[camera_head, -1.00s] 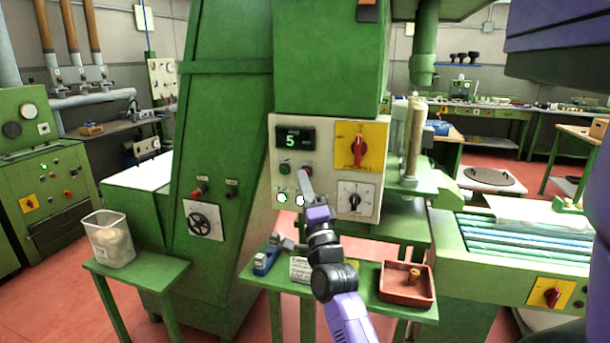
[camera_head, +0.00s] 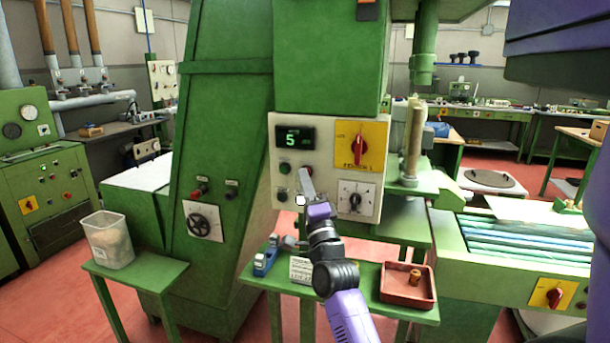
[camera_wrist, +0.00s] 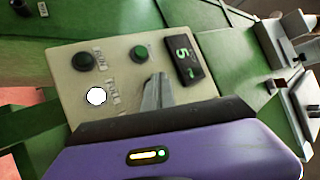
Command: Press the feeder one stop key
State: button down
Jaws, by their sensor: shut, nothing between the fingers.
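The pale control panel (camera_head: 322,126) on the green machine carries a display (camera_head: 295,139) reading 5, which also shows in the wrist view (camera_wrist: 183,58). A green key (camera_head: 284,168) sits under the display. My gripper (camera_head: 305,174) is shut and empty, with its fingertips at the panel just right of that key. They cover the spot where a red key partly showed. In the wrist view the closed fingers (camera_wrist: 155,92) also hide that spot, so contact cannot be told. Below are a dark green round lamp (camera_head: 282,196) and a white lit lamp (camera_head: 300,200).
A red rotary switch (camera_head: 358,144) on a yellow plate and a dial (camera_head: 355,198) sit right of my gripper. Below, a green bench holds a blue object (camera_head: 266,257) and a red tray (camera_head: 405,295) with a cork-coloured piece in it.

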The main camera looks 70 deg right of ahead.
jog(key=shift+a, duration=0.1)
jog(key=shift+a+p, duration=0.65)
jog(key=shift+a, duration=0.1)
jog(key=shift+a, duration=0.1)
jog(key=a+p, duration=0.2)
jog(key=a, duration=0.1)
jog(key=a+p, duration=0.1)
jog(key=p, duration=0.1)
jog(key=shift+s+a, duration=0.25)
jog(key=shift+a, duration=0.15)
dwell(0.8)
